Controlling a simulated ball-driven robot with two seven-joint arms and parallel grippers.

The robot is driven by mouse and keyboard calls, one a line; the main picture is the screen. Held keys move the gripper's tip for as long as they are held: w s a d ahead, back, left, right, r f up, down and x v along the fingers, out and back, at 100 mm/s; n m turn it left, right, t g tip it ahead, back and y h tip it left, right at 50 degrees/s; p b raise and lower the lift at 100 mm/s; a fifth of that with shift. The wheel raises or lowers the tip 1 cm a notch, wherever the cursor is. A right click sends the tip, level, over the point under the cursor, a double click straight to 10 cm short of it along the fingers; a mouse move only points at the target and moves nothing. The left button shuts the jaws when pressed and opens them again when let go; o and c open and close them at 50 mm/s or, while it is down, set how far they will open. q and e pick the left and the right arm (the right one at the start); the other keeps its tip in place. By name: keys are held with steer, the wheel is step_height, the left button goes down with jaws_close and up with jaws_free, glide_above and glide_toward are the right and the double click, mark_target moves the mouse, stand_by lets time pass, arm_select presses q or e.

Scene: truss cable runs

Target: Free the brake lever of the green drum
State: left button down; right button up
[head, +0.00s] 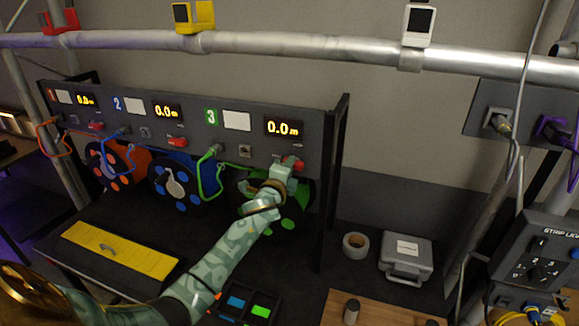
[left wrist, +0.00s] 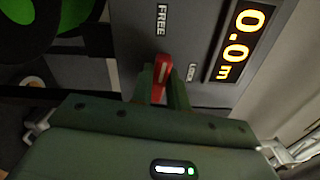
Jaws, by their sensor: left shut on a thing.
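The green drum (head: 291,224) sits under panel section 3, partly hidden behind my left arm. Its green rim also shows at the top left of the left wrist view (left wrist: 75,14). Its red brake lever (head: 299,164) is on the panel below the 0.0 m display. In the left wrist view, the lever (left wrist: 163,66) stands between my finger pads, near the FREE and LOCK labels. I cannot tell for certain which setting it is at. My left gripper (head: 290,166) is shut on the lever. My right gripper is not in view.
Blue (head: 175,184) and orange (head: 118,166) drums stand to the left, with red levers above them. A green cable (head: 203,172) hangs left of my arm. A black post bounds the panel at right. A tape roll (head: 355,245) and grey case (head: 406,259) lie beyond it.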

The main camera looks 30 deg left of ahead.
arm_select(q)
steer(key=shift+f+n, duration=0.1)
steer(key=shift+n, duration=0.7)
steer(key=c, duration=1.4)
jaws_free()
steer(key=shift+o, duration=0.2)
steer(key=b+v, duration=0.1)
steer(key=v, duration=1.5)
steer(key=shift+s, duration=0.2)
steer(key=shift+f, duration=0.15)
